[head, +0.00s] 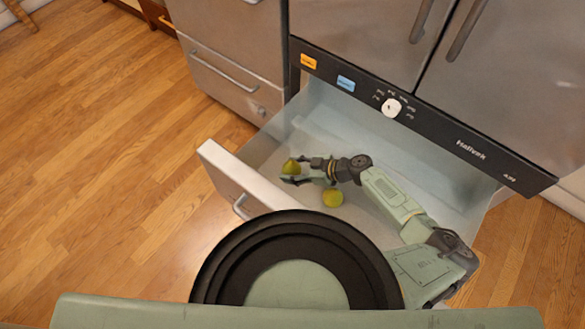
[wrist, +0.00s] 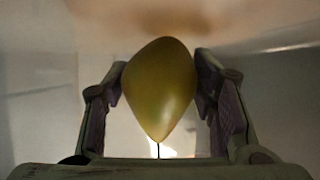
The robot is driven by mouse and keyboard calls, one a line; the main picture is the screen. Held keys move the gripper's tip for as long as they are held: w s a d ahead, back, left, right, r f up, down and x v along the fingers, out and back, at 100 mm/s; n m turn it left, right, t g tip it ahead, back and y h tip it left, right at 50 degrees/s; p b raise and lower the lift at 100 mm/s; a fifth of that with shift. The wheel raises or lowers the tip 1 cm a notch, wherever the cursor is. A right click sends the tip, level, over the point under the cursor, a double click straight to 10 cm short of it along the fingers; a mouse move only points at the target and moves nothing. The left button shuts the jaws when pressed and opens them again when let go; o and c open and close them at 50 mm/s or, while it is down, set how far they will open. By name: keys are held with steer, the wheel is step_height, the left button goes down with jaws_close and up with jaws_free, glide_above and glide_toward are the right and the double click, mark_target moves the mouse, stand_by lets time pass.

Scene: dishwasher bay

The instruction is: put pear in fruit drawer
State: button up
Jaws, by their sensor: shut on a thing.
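My gripper (head: 298,170) is inside the open drawer (head: 252,144) in the head view, near its left end. It is shut on a yellow-green pear (head: 290,166). In the wrist view the pear (wrist: 158,88) sits between the two fingers, with a finger against each side. A second yellow-green fruit (head: 332,197) lies on the drawer floor under my wrist. Whether the held pear touches the drawer floor, I cannot tell.
The drawer is pulled out below a dark panel (head: 425,124) with a white knob (head: 391,108) and coloured labels. Its front wall (head: 222,180) stands between the drawer floor and the wooden floor (head: 95,150). Grey drawers (head: 230,65) stand at the left.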

mark_target(300, 170)
steer(key=o, duration=1.3)
steer(key=shift+c, duration=0.2)
steer(key=b+v, duration=0.2)
steer(key=v, duration=0.5)
steer(key=shift+d+r, duration=0.15)
steer(key=shift+d, duration=0.05)
